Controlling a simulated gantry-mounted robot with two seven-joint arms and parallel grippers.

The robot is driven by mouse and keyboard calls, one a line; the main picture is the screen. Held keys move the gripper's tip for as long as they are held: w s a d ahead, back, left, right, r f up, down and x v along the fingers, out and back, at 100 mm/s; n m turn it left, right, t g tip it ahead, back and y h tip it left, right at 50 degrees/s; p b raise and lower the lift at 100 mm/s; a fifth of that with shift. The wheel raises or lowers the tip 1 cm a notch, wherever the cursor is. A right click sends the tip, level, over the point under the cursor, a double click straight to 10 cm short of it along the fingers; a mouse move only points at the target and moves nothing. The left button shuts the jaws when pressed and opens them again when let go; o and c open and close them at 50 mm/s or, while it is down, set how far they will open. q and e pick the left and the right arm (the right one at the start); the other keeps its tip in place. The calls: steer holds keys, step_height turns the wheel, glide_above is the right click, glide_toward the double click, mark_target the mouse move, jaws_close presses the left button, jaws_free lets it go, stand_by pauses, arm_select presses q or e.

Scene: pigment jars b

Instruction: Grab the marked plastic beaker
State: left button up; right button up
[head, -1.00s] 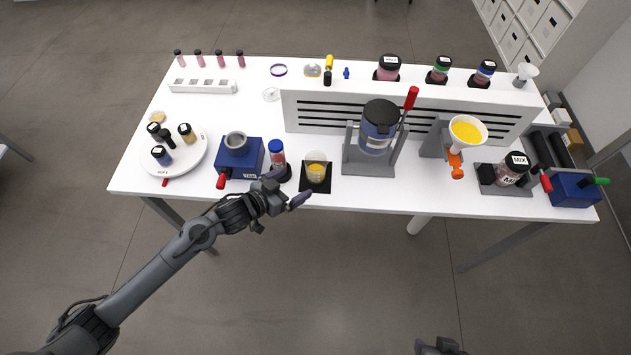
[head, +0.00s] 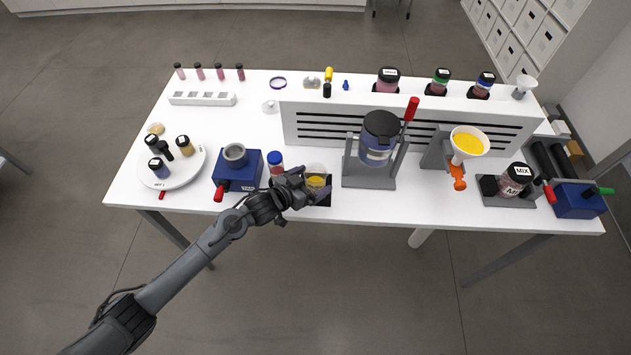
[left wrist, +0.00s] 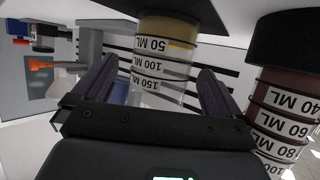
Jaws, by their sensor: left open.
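The marked plastic beaker (head: 317,170) is clear with yellow contents and stands on a small black pad (head: 325,200) near the table's front edge. In the left wrist view the beaker (left wrist: 162,62) appears upside down, with bands reading 50, 100 and 150 ML. My left gripper (head: 311,185) is open at the beaker, with one finger on each side of it in the left wrist view (left wrist: 157,75). Gaps show between the fingers and the beaker there; contact is not clear. My right gripper is not in view.
A blue device (head: 237,170) is further left. A grey stand with a dark-lidded jug (head: 380,140) is close right.

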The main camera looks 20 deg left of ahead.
arm_select(q)
steer(key=shift+x, duration=1.1)
steer(key=shift+c, duration=0.5)
steer(key=c, duration=0.9)
steer(key=shift+c, duration=0.4)
steer(key=shift+r, duration=0.1)
